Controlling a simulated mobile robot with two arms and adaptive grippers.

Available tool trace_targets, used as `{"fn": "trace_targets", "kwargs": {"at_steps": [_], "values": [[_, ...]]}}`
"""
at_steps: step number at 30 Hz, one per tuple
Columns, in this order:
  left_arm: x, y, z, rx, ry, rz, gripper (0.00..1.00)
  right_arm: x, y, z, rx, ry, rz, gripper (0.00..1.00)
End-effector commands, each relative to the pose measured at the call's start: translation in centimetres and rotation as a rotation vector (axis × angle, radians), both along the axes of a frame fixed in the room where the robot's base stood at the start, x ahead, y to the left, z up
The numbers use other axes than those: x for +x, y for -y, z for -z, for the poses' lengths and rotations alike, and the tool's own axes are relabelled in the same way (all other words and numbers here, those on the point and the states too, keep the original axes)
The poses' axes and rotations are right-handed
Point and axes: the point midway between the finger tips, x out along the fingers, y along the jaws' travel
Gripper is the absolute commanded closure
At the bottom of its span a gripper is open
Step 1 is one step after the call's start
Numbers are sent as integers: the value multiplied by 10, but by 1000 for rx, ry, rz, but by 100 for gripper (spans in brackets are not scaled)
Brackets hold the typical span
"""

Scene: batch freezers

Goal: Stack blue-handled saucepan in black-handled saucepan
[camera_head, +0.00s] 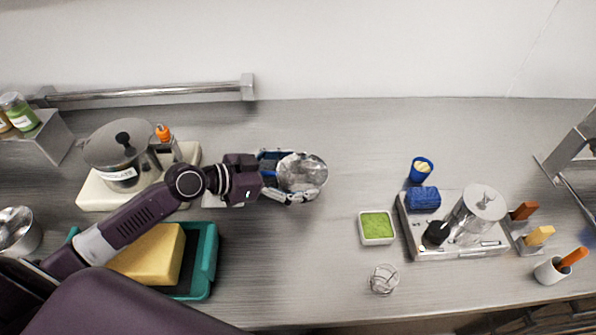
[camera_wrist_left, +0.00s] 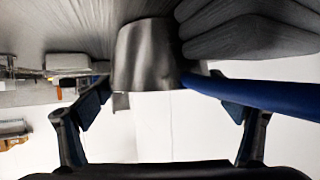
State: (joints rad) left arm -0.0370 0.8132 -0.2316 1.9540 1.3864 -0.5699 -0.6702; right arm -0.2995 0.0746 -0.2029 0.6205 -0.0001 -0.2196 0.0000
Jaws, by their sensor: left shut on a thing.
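A shiny metal saucepan (camera_head: 303,172) is at my left gripper (camera_head: 284,177), over the middle of the counter in the head view. In the left wrist view its grey metal body (camera_wrist_left: 148,55) shows at the top centre, with a blue handle (camera_wrist_left: 262,92) running to the right across a finger. My left gripper is shut on this blue-handled saucepan. I cannot tell whether the pan touches the counter. I cannot make out a black-handled saucepan. My right gripper is not in view.
Left: a lidded pot (camera_head: 117,152) on a pale base, a teal tray (camera_head: 205,262) with a yellow block, and a metal bowl (camera_head: 17,231). Right: a green-filled square dish (camera_head: 377,226), a glass (camera_head: 383,279), and a metal machine (camera_head: 462,245). The counter's back centre is clear.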

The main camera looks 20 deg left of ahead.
Motion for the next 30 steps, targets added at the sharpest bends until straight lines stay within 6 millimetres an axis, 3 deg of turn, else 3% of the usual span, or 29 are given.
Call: {"fn": "trace_targets", "kwargs": {"at_steps": [8, 9, 12, 24, 30], "values": [[1, 0, 2, -1, 3, -1, 46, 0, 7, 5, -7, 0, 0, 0], [0, 0, 2, 0, 1, 0, 9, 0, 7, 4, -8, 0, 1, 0], [0, 0, 2, -1, 1, 0, 0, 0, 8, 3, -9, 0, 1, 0], [0, 0, -4, -1, 0, 0, 0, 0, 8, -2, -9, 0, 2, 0], [-21, -20, -8, 5, -1, 2, 0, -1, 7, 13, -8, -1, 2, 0]]}}
